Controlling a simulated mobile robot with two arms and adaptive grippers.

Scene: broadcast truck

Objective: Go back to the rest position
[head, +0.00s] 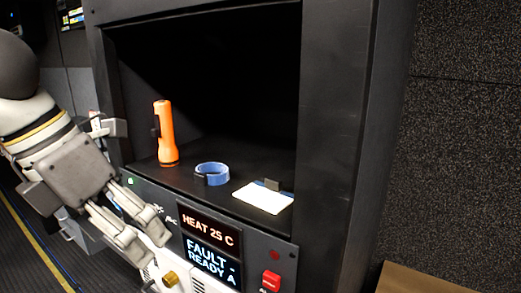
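My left gripper (150,245) comes in from the left, in front of the dark rack. Its two grey fingers point down and to the right, with a gap between them and nothing seen in it. The fingertips are in front of the rack's lower control panel and overlap its left part in the picture. My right gripper is not in the head view.
In the rack bay, an orange flashlight (166,135) stands upright, a blue ring-shaped roll (212,174) sits beside it, and a white card or pad (263,198) lies near the shelf edge. A red switch (271,281) and brass knob (170,279) are on the panel below.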

